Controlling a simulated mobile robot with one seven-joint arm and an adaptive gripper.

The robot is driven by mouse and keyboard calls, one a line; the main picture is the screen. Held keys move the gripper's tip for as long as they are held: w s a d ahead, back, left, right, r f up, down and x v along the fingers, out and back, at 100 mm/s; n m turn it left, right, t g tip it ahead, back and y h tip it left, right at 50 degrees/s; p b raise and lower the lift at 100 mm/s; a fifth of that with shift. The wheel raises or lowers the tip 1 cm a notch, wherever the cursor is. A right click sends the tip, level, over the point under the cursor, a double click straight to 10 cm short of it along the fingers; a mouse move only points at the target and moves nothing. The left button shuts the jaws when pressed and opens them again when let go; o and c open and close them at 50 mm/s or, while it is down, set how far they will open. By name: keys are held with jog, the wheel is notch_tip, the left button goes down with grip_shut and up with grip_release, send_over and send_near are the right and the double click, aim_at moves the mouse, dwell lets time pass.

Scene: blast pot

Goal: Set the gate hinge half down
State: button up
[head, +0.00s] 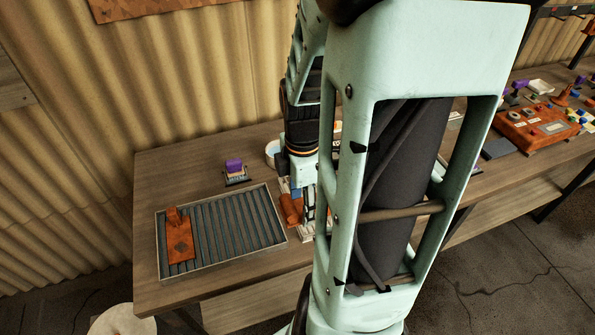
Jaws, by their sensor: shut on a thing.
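My gripper (308,203) points down over the table, just right of the ribbed tray. It is shut on a rust-orange piece (291,210), which I take to be the gate hinge half. The piece shows at the left side of the fingers; my arm hides much of the area, and I cannot tell whether the piece touches the surface below. Another rust-orange plate with a raised upper end (180,248) lies on the left part of the grey ribbed tray (262,250).
A small stand with a purple block (235,168) is behind the tray. A pale round dish (272,150) is partly hidden by my arm. The wooden table (165,180) is bare at left. An orange control box (540,127) and several small parts lie at far right.

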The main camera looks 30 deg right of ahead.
jog(key=w+d+f+b, duration=0.9)
jog(key=shift+w+b, duration=0.15)
jog(key=shift+b, duration=0.25)
jog(key=shift+w+d+f+b, duration=0.15)
jog(key=shift+w+f+b, duration=0.05)
jog(key=shift+f+b, duration=0.2)
jog(key=shift+w+d+f+b, duration=0.1)
jog(key=shift+d+f+b, duration=0.05)
jog(key=shift+f+b, duration=1.35)
jog(key=shift+b, duration=0.2)
jog(key=shift+f, duration=0.1)
jog(key=o, duration=1.7)
notch_tip(320, 180, up, 12)
jog(key=p, duration=0.1)
